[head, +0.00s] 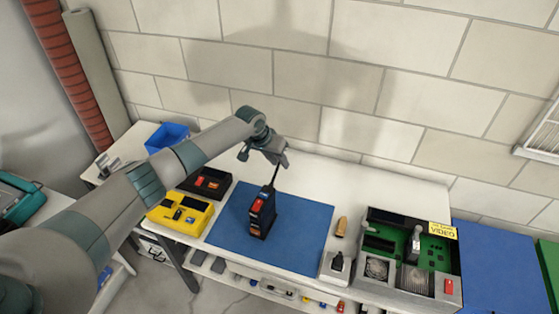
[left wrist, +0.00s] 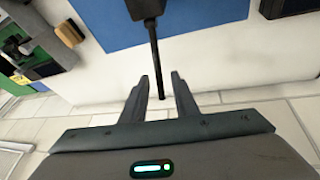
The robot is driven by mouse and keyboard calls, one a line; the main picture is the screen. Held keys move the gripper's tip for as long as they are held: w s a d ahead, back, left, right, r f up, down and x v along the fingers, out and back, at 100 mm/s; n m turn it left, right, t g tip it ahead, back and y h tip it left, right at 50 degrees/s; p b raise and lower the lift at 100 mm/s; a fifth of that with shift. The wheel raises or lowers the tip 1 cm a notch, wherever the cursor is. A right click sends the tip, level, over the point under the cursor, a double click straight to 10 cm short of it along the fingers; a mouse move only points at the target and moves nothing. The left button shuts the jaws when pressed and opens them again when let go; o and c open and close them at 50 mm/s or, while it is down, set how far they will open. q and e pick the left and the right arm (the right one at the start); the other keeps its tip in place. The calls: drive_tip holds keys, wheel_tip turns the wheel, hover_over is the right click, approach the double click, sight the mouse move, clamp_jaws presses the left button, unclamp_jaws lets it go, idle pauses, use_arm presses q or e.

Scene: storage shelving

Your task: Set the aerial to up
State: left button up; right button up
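A black handheld radio (head: 261,213) with orange-red parts stands upright on the blue mat (head: 301,235). Its thin black aerial (head: 275,176) rises from the top, leaning slightly right, up to my left gripper (head: 266,156). In the left wrist view the aerial (left wrist: 155,52) runs from the radio's dark body (left wrist: 145,8) at the top edge down between the two fingers of my left gripper (left wrist: 160,78). The fingers are apart, with a visible gap on each side of the aerial. My right gripper is not in view.
A yellow device (head: 180,214) and a dark box (head: 207,183) lie left of the mat. A blue bin (head: 167,137) stands behind them. Right of the mat are a small joystick box (head: 337,267) and an open case with a green board (head: 436,252). A block wall (head: 350,80) rises behind.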

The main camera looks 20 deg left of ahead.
use_arm(q)
drive_tip(key=shift+w+d+f, duration=0.15)
drive_tip(key=shift+w+f, duration=0.05)
drive_tip(key=shift+f, duration=0.4)
clamp_jaws()
idle(1.2)
